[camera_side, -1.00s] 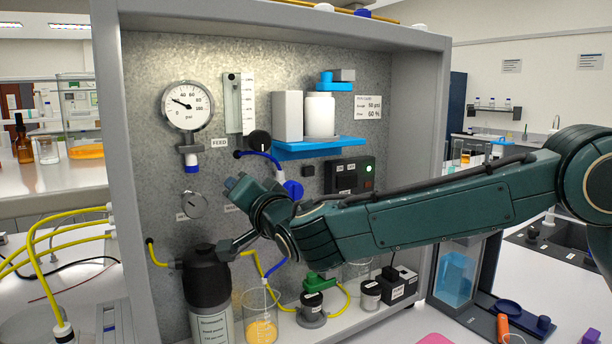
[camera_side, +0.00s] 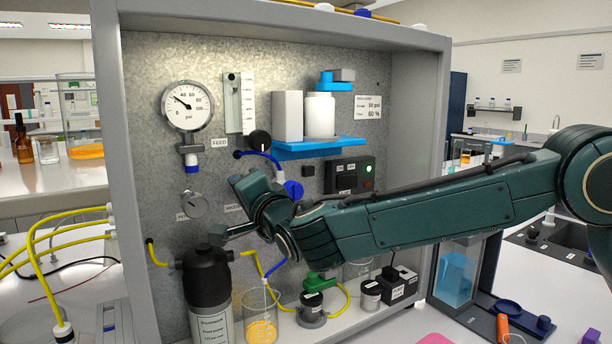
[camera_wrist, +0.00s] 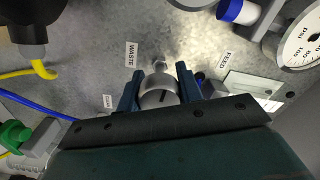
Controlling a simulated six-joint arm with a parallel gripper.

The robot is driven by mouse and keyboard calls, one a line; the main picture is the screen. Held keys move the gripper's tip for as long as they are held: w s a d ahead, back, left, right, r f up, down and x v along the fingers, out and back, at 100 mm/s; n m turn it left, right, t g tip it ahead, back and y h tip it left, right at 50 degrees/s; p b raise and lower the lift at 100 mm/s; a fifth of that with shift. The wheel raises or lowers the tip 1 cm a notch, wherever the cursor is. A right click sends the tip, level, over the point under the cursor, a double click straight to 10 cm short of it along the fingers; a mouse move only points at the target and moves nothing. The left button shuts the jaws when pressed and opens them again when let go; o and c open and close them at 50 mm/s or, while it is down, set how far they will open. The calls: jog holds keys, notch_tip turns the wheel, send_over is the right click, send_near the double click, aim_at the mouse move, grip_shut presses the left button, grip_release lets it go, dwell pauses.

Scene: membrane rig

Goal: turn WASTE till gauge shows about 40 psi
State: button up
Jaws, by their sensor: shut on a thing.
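The round white gauge (camera_side: 188,106) hangs at the upper left of the panel. Its needle points to the upper left, a little short of the 40 mark. My gripper is shut on the knob. Part of the WASTE label (camera_side: 233,208) shows there.
A second silver knob (camera_side: 194,204) is just left of my wrist. A black-topped bottle (camera_side: 207,278), a beaker (camera_side: 260,318) of yellow material, and yellow and blue tubing crowd the space below. A blue shelf (camera_side: 318,147) sticks out above my arm.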

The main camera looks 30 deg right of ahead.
jog(key=o, duration=1)
jog(key=shift+s, duration=0.2)
jog(key=s, duration=1.3)
jog(key=shift+s, duration=0.25)
jog(key=shift+d, duration=0.1)
jog(key=s+d+f+n+g+h, duration=0.1)
jog(key=s+d+f+n+g, duration=0.2)
jog(key=d, duration=0.7)
jog(key=s+d+n+g+h, duration=0.1)
jog(key=s+d+g, duration=0.3)
jog(key=d, duration=0.6)
jog(key=s+d+f+n+g, duration=0.1)
jog(key=s+d+f+n, duration=0.1)
jog(key=s, duration=0.5)
jog(key=s+d+f+n+g+y, duration=0.1)
jog(key=s+d+f+n+g, duration=0.1)
jog(key=s, duration=0.6)
jog(key=s+d+f+n+g+y, duration=0.1)
jog(key=s+d+f+n+g, duration=0.1)
jog(key=s+n, duration=0.3)
jog(key=shift+s+d+f, duration=0.15)
jog(key=shift+s+f, duration=0.65)
jog(key=shift+s, duration=0.4)
